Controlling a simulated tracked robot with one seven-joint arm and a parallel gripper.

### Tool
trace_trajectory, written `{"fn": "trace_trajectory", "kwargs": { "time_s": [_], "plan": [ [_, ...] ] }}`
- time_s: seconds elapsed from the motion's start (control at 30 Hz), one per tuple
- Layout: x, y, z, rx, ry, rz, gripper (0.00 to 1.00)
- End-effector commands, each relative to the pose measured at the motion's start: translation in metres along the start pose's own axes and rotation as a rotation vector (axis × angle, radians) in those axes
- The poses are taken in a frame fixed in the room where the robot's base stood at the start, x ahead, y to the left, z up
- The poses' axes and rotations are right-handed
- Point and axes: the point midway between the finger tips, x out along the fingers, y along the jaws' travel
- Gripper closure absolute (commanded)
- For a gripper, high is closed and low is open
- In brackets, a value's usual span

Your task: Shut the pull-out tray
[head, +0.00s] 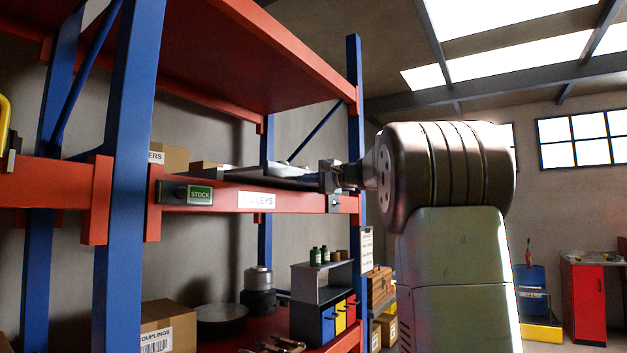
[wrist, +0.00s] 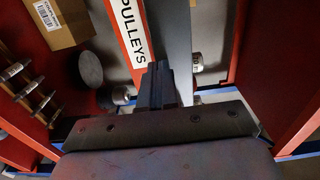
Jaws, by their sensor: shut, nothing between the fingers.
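The pull-out tray seems to be the dark, flat panel (head: 272,179) at the middle shelf level of the rack, behind the beam labelled PULLEYS; a pale object lies on it. How far out it stands is hard to tell. In the wrist view a plain grey strip (wrist: 170,32) runs beside the PULLEYS label, and I cannot tell whether it is the tray or the shelf. My gripper (head: 328,178) is shut and empty at the right end of that panel, just above the beam. Its fingers (wrist: 161,77) point along the strip; whether they touch it is unclear.
The red beam (head: 225,197) and blue uprights (head: 126,170) frame the bay. A red shelf (head: 255,60) hangs overhead. Below are a couplings box (head: 168,325), a round pan (head: 220,318) and a grey bin unit (head: 318,268) with bottles.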

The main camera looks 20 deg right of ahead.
Motion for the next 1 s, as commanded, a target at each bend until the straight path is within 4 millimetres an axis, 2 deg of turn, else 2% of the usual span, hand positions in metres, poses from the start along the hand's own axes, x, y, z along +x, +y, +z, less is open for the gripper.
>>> {"fn": "trace_trajectory", "kwargs": {
  "time_s": [0.03,0.2,0.5,0.7,1.0],
  "plan": [
    [0.013,0.001,-0.001,0.001,-0.001,0.001,1.00],
    [0.050,0.001,-0.003,0.001,0.004,0.001,1.00],
    [0.095,0.001,-0.004,0.002,0.007,0.000,1.00],
    [0.106,0.000,-0.005,0.000,0.010,0.000,1.00],
    [0.108,0.000,-0.006,0.000,0.011,0.001,1.00]
  ]
}}
